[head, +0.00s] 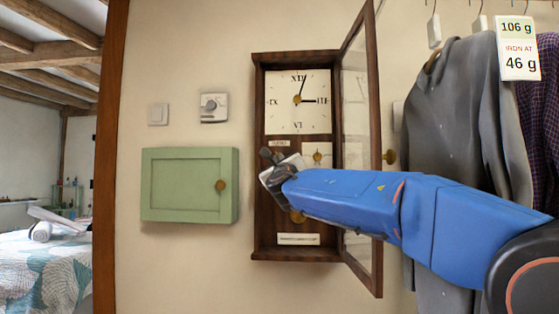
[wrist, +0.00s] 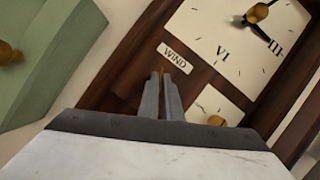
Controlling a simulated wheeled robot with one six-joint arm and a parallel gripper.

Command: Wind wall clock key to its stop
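The wall clock (head: 258,100) is a tall dark wooden case with its glazed door (head: 376,150) swung open to the right. Its white dial (head: 283,115) also shows in the wrist view (wrist: 207,25). A WIND label (head: 279,143) sits under the dial and reads clearly in the wrist view (wrist: 175,57). My gripper (wrist: 162,85) is just below that label, its fingers close together. A thin brass piece (wrist: 161,70), seemingly the winding key, shows between the fingertips. Most of it is hidden by the fingers, and its turn angle cannot be told.
A small white sub-dial with a brass centre (wrist: 216,120) lies right of my fingers. A green wall cabinet (head: 185,185) hangs left of the clock. A thermostat (head: 214,107) and switch (head: 158,114) are above it. Hanging clothes (head: 455,120) and a weight tag (head: 517,47) are at right.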

